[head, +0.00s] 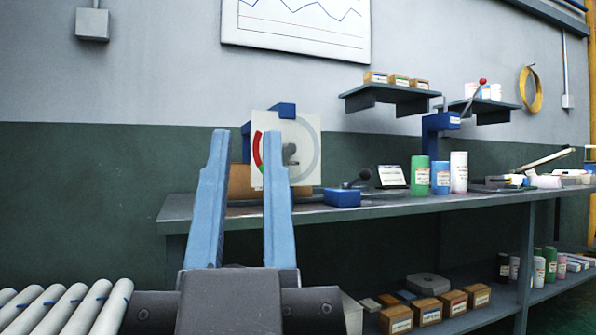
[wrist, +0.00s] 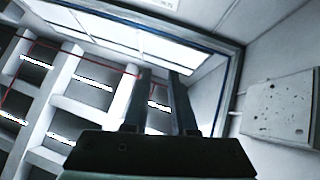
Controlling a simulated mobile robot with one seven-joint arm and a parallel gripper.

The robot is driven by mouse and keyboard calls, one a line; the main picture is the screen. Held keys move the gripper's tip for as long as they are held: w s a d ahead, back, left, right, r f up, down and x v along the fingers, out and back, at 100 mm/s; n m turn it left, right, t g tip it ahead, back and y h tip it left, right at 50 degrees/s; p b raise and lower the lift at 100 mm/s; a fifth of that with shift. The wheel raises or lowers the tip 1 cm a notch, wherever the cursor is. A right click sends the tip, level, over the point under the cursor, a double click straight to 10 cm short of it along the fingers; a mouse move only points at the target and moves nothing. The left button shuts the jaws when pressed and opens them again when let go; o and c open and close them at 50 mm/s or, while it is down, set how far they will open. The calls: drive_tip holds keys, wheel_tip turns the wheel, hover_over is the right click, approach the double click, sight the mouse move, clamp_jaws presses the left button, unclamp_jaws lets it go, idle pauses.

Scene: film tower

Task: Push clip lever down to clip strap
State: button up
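A blue upright stand (head: 437,138) on the workbench (head: 400,205) carries a thin lever (head: 470,102) with a red knob, tilted up to the right. A low blue block (head: 342,197) with a dark knobbed lever (head: 357,180) sits nearer, at the bench's front edge. I cannot tell for certain which is the clip lever, and no strap is clearly visible. My gripper (head: 246,140) points upward left of both levers, its two blue fingers apart with nothing between them. The fingers also show in the wrist view (wrist: 160,82).
A white dial panel (head: 303,135) stands behind my gripper, partly hidden. Wall shelves (head: 390,98) hang above the bench. White rollers (head: 60,310) lie at lower left.

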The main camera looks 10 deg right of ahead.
wheel_tip(320, 180, up, 17)
drive_tip(key=p, duration=1.6)
drive_tip(key=shift+r, duration=0.15)
clamp_jaws()
